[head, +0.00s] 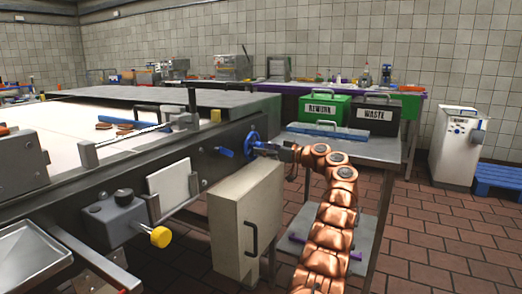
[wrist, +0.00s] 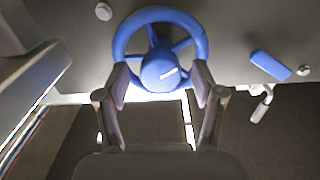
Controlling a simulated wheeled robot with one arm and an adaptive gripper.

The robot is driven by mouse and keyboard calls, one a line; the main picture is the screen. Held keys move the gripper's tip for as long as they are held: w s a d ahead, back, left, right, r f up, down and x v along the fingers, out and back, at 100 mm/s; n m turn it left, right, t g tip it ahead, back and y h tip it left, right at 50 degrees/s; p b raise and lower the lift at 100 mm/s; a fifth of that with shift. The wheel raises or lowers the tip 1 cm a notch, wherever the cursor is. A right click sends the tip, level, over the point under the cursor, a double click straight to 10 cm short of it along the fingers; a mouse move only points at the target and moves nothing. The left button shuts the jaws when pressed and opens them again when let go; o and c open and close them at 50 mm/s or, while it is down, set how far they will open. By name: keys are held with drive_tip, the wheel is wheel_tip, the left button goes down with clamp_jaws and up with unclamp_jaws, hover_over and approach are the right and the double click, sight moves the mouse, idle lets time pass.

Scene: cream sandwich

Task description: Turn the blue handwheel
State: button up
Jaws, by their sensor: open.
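The blue handwheel (head: 251,144) is on the side of the conveyor machine, close in front of my gripper (head: 267,149) in the head view. In the wrist view the handwheel (wrist: 160,47) has a round rim, spokes and a central hub with a small white mark. My gripper (wrist: 160,92) is open, with one finger on each side of the hub's lower part. The fingertips overlap the lower rim in the picture; I cannot tell whether they touch it.
A blue lever (wrist: 270,66) sits right of the wheel in the wrist view. A grey cabinet (head: 243,215) stands below the machine. A side table (head: 375,150) carries a green REWORK bin (head: 324,109) and a dark WASTE bin (head: 375,115).

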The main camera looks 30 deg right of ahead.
drive_tip(key=shift+w+a, duration=0.35)
drive_tip(key=shift+w, duration=0.2)
drive_tip(key=shift+c, duration=0.3)
drive_tip(key=c, duration=1.1)
